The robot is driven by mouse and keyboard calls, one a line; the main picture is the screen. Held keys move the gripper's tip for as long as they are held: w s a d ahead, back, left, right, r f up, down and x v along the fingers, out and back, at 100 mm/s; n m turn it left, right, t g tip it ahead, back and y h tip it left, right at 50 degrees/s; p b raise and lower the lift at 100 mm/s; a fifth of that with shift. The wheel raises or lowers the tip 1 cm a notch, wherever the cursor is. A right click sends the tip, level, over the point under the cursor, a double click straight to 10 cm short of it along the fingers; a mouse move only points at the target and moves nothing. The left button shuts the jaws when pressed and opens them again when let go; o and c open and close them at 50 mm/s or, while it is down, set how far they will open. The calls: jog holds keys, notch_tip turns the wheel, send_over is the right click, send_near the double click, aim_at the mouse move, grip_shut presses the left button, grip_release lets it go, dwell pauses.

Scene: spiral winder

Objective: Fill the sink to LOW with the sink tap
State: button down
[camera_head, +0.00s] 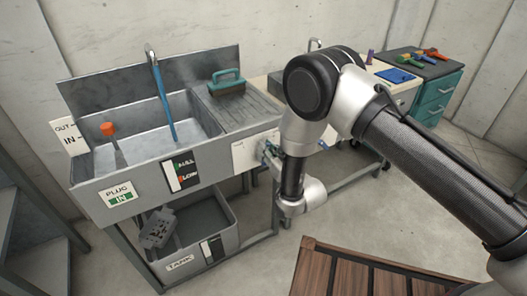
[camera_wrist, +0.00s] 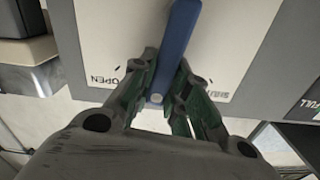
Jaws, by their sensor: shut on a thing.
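The grey sink (camera_head: 205,116) stands at the left in the head view. A blue strand (camera_head: 163,95) runs down from its hooked spout (camera_head: 149,50) into the basin, and it looks like water. The level gauge (camera_head: 182,172) on the sink front has a green FULL mark above a red LOW mark. I cannot tell the water level in the basin. My gripper (camera_wrist: 157,92) is shut on the blue tap lever (camera_wrist: 181,38). The lever is on a pale plate (camera_wrist: 105,35) with an OPEN label at left in the wrist view. My gripper (camera_head: 271,151) also shows at the sink front.
An orange-topped plug handle (camera_head: 107,129) stands in the basin near a PLUG IN sign (camera_head: 121,197). A green-handled brush (camera_head: 227,82) lies on the drainboard. A grey tank (camera_head: 222,255) is below. A wooden slatted surface (camera_head: 345,272) lies in front. A teal cabinet (camera_head: 437,96) stands far right.

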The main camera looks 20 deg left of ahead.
jog(key=shift+w+d+f+m, duration=0.15)
jog(key=shift+w+d+m, duration=0.1)
jog(key=shift+m, duration=0.35)
jog(key=shift+w+d+f+m, duration=0.15)
jog(key=shift+w+m, duration=0.1)
jog(key=shift+m, duration=0.35)
jog(key=c, duration=1.4)
grip_release()
jog(key=shift+o, duration=0.2)
jog(key=shift+r, duration=0.1)
jog(key=v, duration=1.2)
